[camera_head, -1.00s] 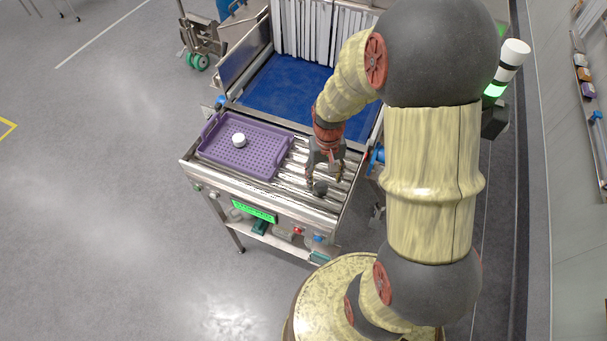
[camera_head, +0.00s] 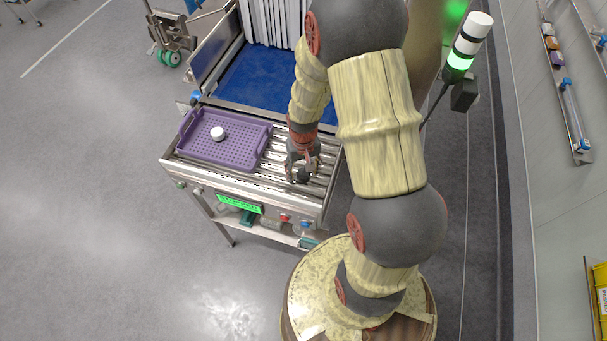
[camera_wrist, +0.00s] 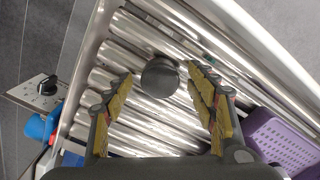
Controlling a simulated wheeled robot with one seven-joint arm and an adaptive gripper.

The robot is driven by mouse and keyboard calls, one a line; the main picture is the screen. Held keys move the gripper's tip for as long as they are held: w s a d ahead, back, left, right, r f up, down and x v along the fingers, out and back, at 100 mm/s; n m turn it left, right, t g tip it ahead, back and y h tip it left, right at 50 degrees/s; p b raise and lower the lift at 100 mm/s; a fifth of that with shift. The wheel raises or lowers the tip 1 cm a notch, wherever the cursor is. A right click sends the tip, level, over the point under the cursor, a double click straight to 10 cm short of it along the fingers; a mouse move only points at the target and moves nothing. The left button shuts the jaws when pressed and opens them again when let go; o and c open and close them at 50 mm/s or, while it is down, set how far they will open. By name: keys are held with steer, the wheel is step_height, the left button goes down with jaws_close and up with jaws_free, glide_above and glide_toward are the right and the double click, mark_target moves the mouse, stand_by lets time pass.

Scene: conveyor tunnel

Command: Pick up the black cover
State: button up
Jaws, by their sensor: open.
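The black cover (camera_wrist: 160,77) is a small dark disc lying on the metal rollers, seen in the wrist view between and a little beyond my open fingertips. My gripper (camera_wrist: 160,100) is open and empty, with one finger on each side of the cover's line and apart from it. In the head view my gripper (camera_head: 302,168) is low over the rollers, right of the purple tray, and the dark cover (camera_head: 304,175) shows at its fingertips. Whether the fingers touch the rollers cannot be told.
A purple perforated tray (camera_head: 184,150) holding a white round item (camera_head: 217,133) sits left on the roller table. A blue belt (camera_head: 262,80) leads to a strip curtain behind. A metal rim (camera_wrist: 88,55) edges the rollers. A knob box (camera_wrist: 44,90) stands outside it.

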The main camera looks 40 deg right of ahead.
steer(key=shift+c, duration=0.6)
steer(key=c, duration=1.1)
